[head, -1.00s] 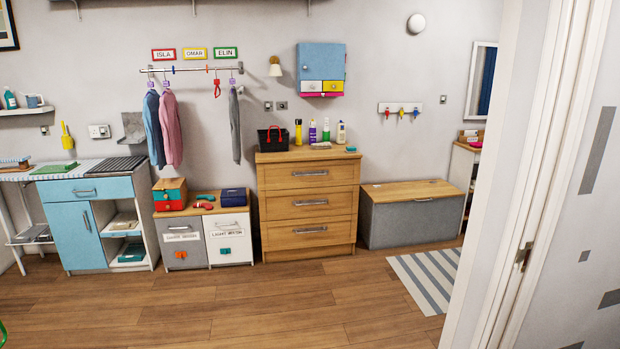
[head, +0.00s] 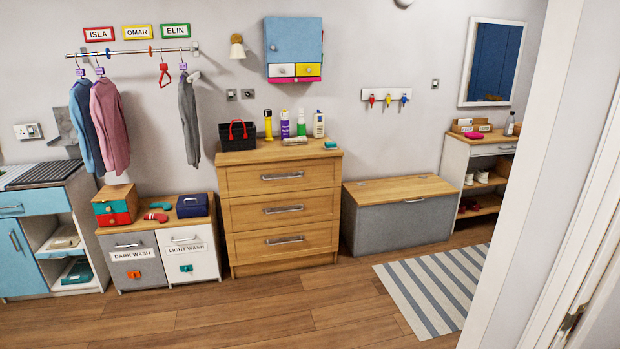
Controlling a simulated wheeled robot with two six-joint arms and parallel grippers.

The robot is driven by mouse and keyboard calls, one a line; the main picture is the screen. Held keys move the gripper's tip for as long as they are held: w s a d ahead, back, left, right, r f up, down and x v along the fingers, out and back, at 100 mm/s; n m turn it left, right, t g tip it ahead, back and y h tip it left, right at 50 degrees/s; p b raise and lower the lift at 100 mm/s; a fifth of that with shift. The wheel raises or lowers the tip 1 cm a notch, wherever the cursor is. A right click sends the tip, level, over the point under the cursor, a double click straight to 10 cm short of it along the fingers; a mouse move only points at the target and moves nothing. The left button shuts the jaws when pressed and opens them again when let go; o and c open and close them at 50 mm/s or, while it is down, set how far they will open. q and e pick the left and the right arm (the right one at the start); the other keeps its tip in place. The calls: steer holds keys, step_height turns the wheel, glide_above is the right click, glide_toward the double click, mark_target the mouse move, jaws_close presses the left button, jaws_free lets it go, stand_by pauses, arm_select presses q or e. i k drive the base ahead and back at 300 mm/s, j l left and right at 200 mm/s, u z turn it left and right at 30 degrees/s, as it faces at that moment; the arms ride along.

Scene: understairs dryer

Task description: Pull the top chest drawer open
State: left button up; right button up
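The wooden chest of drawers (head: 279,228) stands against the back wall, a little left of centre in the head view. It has three drawers stacked one above another, each with a silver bar handle. The top drawer (head: 282,187) looks shut, its front flush with the others, and its handle (head: 282,176) is in plain view. A black basket with red handles, several bottles and small items stand on the chest top. Neither of my grippers is in view.
Laundry bins (head: 160,256) stand left of the chest, and a grey storage bench (head: 399,216) stands right of it. A striped rug (head: 440,285) lies at the right. A white door frame (head: 530,180) rises at right. Wooden floor (head: 270,315) before the chest is clear.

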mark_target(245, 180)
steer(key=i+z, duration=0.15)
steer(key=i, duration=1.9)
